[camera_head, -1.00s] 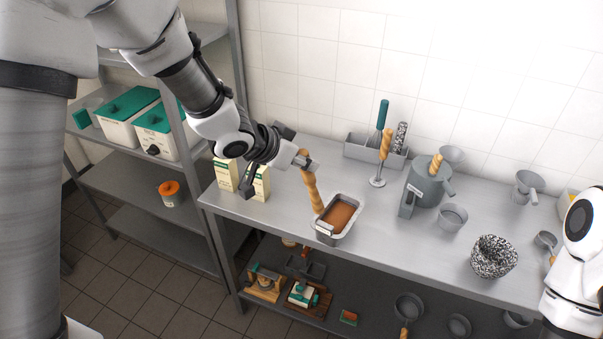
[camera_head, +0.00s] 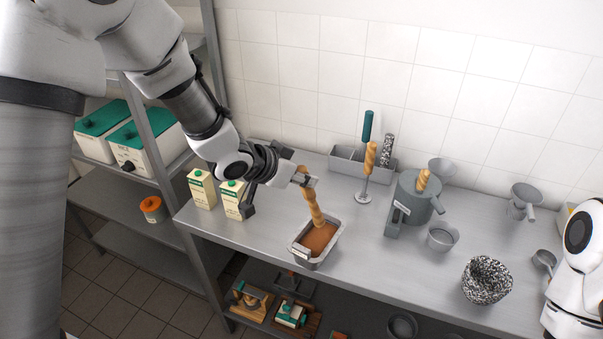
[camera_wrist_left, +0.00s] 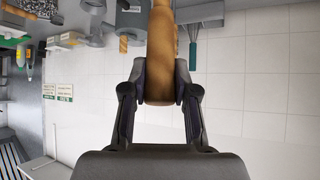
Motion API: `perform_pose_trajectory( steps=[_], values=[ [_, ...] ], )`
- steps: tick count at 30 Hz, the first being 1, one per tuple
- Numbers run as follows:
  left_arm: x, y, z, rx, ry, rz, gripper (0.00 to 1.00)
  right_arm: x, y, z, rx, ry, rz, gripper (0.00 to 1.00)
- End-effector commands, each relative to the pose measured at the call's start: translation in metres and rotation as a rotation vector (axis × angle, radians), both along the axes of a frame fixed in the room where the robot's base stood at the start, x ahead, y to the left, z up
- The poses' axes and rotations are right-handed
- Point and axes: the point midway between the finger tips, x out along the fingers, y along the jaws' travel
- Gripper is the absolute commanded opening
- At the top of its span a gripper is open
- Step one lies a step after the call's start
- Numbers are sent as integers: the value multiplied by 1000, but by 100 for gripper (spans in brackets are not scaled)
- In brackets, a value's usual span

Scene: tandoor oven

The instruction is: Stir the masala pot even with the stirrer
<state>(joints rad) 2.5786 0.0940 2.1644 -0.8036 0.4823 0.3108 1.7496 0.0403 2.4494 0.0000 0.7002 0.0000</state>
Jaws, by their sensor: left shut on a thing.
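The masala pot (camera_head: 311,263) is a rectangular metal pan with brown masala inside, near the front edge of the steel table. My left gripper (camera_head: 306,180) is shut on the wooden handle of the stirrer (camera_head: 314,208), above and behind the pot. The stirrer leans slightly, and its lower end meets the masala near the back of the pot; its tip is hidden. In the left wrist view the wooden handle (camera_wrist_left: 160,50) sits between both fingers (camera_wrist_left: 160,88). My right gripper is out of view; only part of its arm shows at the right edge.
Two cartons (camera_head: 231,199) stand left of the pot, close to my left wrist. A utensil tray (camera_head: 345,165), an upright wooden-handled tool (camera_head: 367,172) and a grey jug (camera_head: 418,200) stand behind and right. A speckled bowl (camera_head: 487,280) is further right.

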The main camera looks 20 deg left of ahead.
Motion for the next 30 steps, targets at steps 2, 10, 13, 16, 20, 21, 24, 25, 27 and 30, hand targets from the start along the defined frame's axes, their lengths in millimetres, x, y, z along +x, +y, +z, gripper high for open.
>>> perform_pose_trajectory(
  steps=[2, 10, 13, 16, 20, 21, 24, 25, 27, 30],
  values=[
    [0, 0, -12, -1, 0, 1, 0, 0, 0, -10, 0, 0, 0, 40],
    [0, 0, -38, 0, 1, 0, 0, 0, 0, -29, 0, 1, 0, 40],
    [0, 0, -47, 0, 1, 1, 0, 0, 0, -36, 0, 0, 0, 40],
    [0, 0, -57, -1, 2, 1, 0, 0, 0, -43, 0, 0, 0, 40],
    [-1, 0, -69, -1, 2, 0, 0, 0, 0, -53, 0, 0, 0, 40],
    [-1, 0, -73, 0, 1, -1, 0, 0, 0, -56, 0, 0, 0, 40],
    [-1, 0, -82, 0, 1, 1, 0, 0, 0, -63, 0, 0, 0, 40],
    [-1, 0, -85, 0, 1, 1, 0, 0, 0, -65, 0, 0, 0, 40],
    [-1, 0, -91, -1, 2, 1, 0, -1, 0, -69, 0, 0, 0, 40],
    [-1, 0, -98, -1, 2, 1, 0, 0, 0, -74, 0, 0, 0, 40]
  ],
)
